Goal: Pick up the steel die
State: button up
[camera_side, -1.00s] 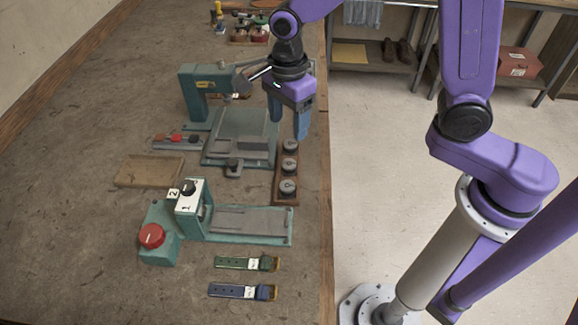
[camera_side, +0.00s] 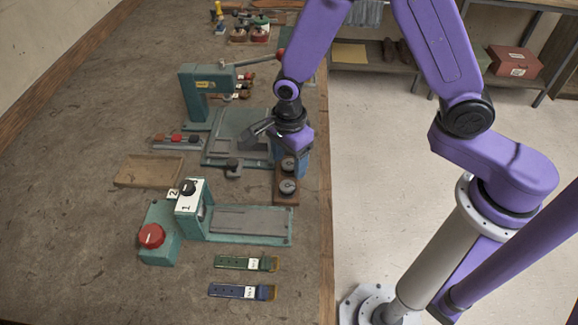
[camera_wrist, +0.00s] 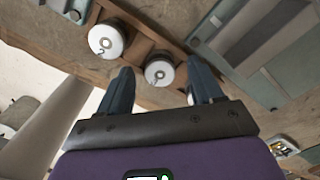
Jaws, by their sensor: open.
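Round dies with pale tops and dark marks stand in a brown wooden rack (camera_side: 285,200) near the table's right edge. Two show in the side view, a middle die (camera_side: 287,164) and a front die (camera_side: 288,187); the far end of the rack is hidden by my gripper (camera_side: 301,162). In the wrist view one die (camera_wrist: 159,70) lies between my open fingers (camera_wrist: 163,80), with another die (camera_wrist: 107,40) to its upper left. The marks are too small to read, so I cannot tell which is the steel die. My gripper is empty.
A green press (camera_side: 195,90) with a grey plate (camera_side: 235,125) stands left of the rack. A green machine with a red knob (camera_side: 151,236) stands in front, near two straps (camera_side: 245,264). The table's right edge is close to the rack.

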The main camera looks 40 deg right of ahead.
jog(key=shift+f, duration=0.15)
grip_shut()
jog(key=shift+r, duration=0.55)
notch_tip(320, 180, up, 2)
jog(key=s+d+r, duration=0.6)
jog(key=s+r, duration=0.4)
jog(key=s, duration=0.2)
jog(key=shift+s, duration=0.2)
